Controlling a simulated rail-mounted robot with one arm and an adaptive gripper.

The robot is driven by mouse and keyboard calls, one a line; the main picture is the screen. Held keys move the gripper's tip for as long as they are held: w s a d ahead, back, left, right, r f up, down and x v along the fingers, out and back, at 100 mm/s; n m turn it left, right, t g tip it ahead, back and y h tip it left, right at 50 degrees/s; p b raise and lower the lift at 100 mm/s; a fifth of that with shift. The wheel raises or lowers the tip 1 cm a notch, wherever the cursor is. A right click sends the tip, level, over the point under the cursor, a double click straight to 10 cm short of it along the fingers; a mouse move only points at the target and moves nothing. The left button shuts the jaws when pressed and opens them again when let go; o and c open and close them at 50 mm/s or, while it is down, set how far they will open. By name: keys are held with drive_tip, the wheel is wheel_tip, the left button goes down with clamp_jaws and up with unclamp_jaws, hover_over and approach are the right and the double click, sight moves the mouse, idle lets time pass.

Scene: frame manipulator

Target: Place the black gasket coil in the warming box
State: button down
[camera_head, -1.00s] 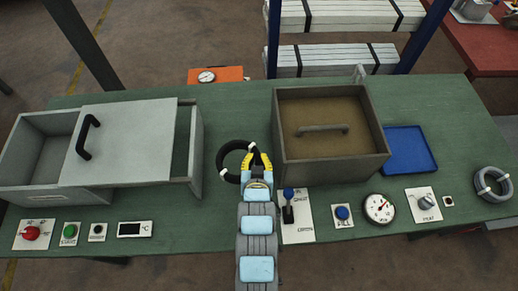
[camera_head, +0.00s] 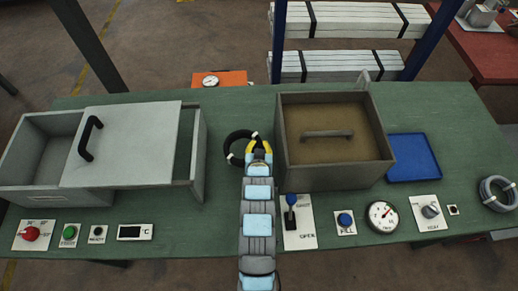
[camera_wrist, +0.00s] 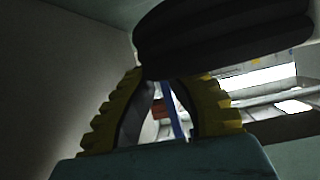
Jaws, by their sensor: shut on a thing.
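The black gasket coil (camera_head: 239,134), a ring with white ties, is at my gripper (camera_head: 259,147) between the two grey boxes. The yellow fingers are shut on the coil's right side. In the wrist view the dark coil (camera_wrist: 220,35) looms above the yellow fingertips (camera_wrist: 165,90). Whether it is clear of the table is hard to tell. The grey box at left (camera_head: 60,197), near a °C display, has a pale sliding lid (camera_head: 140,145) with a black handle. Its left part is open, with a narrow gap at right. I cannot read a name on it.
The right grey box (camera_head: 330,178) has a brown panel with a handle inside and stands close to my gripper. A blue tray (camera_head: 412,158) and a grey coil (camera_head: 497,194) lie further right. Switches, a lever (camera_head: 291,212) and a gauge (camera_head: 383,216) line the front edge.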

drive_tip(key=shift+w+f, duration=0.5)
drive_tip(key=shift+f, duration=1.6)
drive_tip(key=c, duration=1.2)
unclamp_jaws()
drive_tip(key=shift+s, duration=0.1)
